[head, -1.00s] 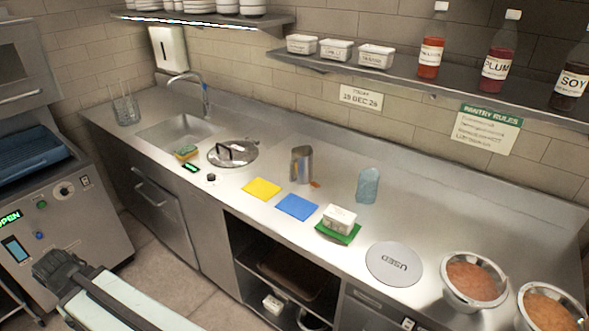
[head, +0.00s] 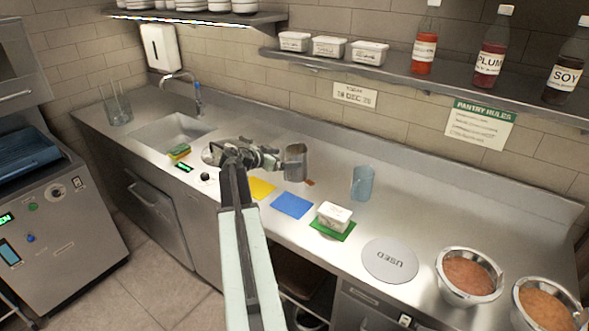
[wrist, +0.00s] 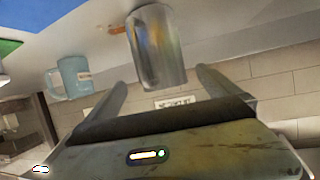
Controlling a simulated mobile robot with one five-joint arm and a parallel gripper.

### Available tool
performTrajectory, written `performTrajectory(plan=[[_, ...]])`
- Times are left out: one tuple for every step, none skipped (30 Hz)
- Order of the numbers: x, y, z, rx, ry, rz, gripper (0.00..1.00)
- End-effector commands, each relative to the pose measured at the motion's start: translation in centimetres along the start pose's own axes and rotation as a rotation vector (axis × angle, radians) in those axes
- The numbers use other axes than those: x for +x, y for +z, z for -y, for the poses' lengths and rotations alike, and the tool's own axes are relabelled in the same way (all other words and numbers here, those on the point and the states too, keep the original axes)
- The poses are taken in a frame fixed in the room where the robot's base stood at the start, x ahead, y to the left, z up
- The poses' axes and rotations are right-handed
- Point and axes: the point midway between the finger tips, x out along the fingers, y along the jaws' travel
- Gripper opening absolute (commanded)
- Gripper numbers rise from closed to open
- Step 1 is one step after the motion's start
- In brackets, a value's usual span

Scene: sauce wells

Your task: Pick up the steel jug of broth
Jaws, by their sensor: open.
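The steel jug (head: 297,163) stands upright on the steel counter, behind the yellow and blue mats. Its contents cannot be seen. My gripper (head: 270,155) is open and empty, just left of the jug in the head view. In the wrist view the picture is tipped over, and the jug (wrist: 155,45) shows centred between the two open fingers (wrist: 162,80), with a gap on each side. I cannot tell whether the fingertips reach beside it or stop short of it.
A white tub (head: 334,216) sits on a green mat, near the blue mat (head: 292,205). A shelf (head: 420,82) hangs above the counter.

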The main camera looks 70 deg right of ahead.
Motion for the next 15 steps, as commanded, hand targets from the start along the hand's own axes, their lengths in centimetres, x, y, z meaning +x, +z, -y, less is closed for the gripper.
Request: performTrajectory(plan=[[0.9, 0.3, 0.1, 0.0, 0.001, 0.0, 1.0], [1.2, 0.2, 0.1, 0.0, 0.001, 0.001, 1.0], [1.4, 0.2, 0.1, 0.0, 0.001, 0.001, 1.0], [1.4, 0.2, 0.0, -0.001, 0.0, 0.001, 1.0], [1.4, 0.1, 0.1, -0.001, 0.0, 0.001, 1.0], [1.5, 0.1, 0.1, -0.001, 0.0, 0.002, 1.0], [1.7, 0.2, 0.1, -0.001, 0.0, 0.002, 1.0], [2.0, 0.2, 0.1, -0.001, 0.0, 0.002, 1.0], [2.6, 0.3, 0.2, -0.001, 0.001, 0.002, 1.0], [3.1, 0.4, 0.3, -0.001, 0.001, 0.002, 1.0], [3.6, 0.4, 0.3, 0.0, 0.0, 0.002, 1.0], [4.4, 0.5, 0.4, 0.0, 0.001, 0.002, 1.0], [5.0, 0.5, 0.4, 0.0, 0.001, 0.002, 1.0], [5.5, 0.5, 0.4, 0.0, 0.001, 0.002, 1.0], [6.1, 0.5, 0.4, -0.001, 0.0, 0.002, 1.0]])
